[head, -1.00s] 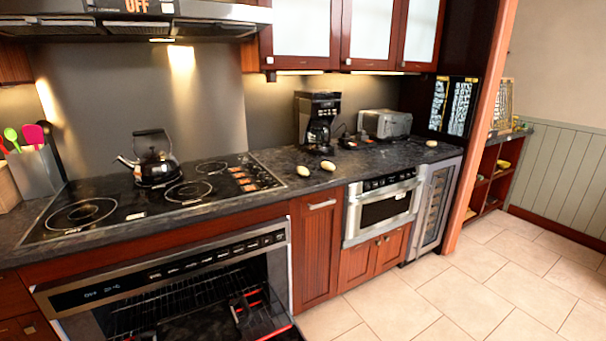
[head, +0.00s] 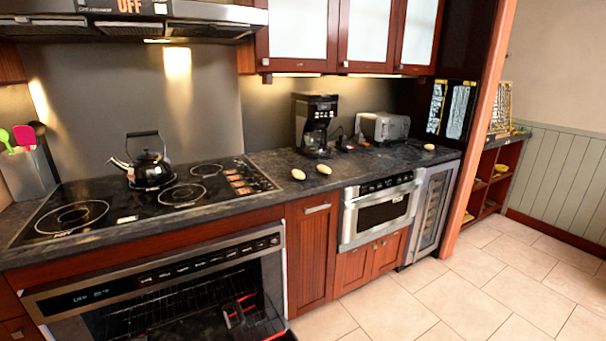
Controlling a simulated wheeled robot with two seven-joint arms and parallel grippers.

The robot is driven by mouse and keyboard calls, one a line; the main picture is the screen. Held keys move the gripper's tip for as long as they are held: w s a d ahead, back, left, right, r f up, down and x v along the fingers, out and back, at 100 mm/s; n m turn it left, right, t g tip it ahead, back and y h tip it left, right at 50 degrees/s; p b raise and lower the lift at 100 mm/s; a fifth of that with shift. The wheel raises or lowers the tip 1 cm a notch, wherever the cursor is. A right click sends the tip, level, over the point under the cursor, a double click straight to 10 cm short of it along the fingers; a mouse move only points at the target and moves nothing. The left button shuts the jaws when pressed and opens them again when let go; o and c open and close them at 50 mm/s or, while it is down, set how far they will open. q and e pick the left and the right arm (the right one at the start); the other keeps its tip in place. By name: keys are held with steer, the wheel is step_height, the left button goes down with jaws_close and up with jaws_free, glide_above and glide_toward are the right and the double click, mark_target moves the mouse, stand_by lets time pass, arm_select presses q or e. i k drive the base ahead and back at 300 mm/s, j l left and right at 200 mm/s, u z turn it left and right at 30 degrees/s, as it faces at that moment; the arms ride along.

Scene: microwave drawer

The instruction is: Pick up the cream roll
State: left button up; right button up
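Several small pale oval pieces lie on the dark counter. One pale piece (head: 298,174) is near the front edge, right of the cooktop. A second pale piece (head: 323,169) is just right of it, in front of the coffee maker. A third (head: 429,147) is farther right, past the toaster. They are too small for me to tell which is the cream roll. A dark shape with red edges (head: 236,314) shows low in front of the oven. It may be my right gripper; its fingers are unclear. I cannot make out my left gripper. Nothing touches the pale pieces.
The oven (head: 165,300) below the cooktop (head: 150,200) has a dark interior with racks. A kettle (head: 150,170) stands on the cooktop. A coffee maker (head: 315,125) and toaster (head: 383,127) stand behind the pale pieces. The microwave drawer (head: 380,213) is shut. The tiled floor (head: 470,290) at right is clear.

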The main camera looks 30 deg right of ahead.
mark_target(298, 174)
steer(key=l, duration=0.4)
steer(key=i+l+z, duration=0.15)
steer(key=l, duration=0.7)
steer(key=i+l+z, duration=0.1)
steer(key=l, duration=0.3)
steer(key=i+l+z, duration=0.1)
steer(key=l, duration=0.3)
steer(key=i+l, duration=0.15)
steer(key=l, duration=0.2)
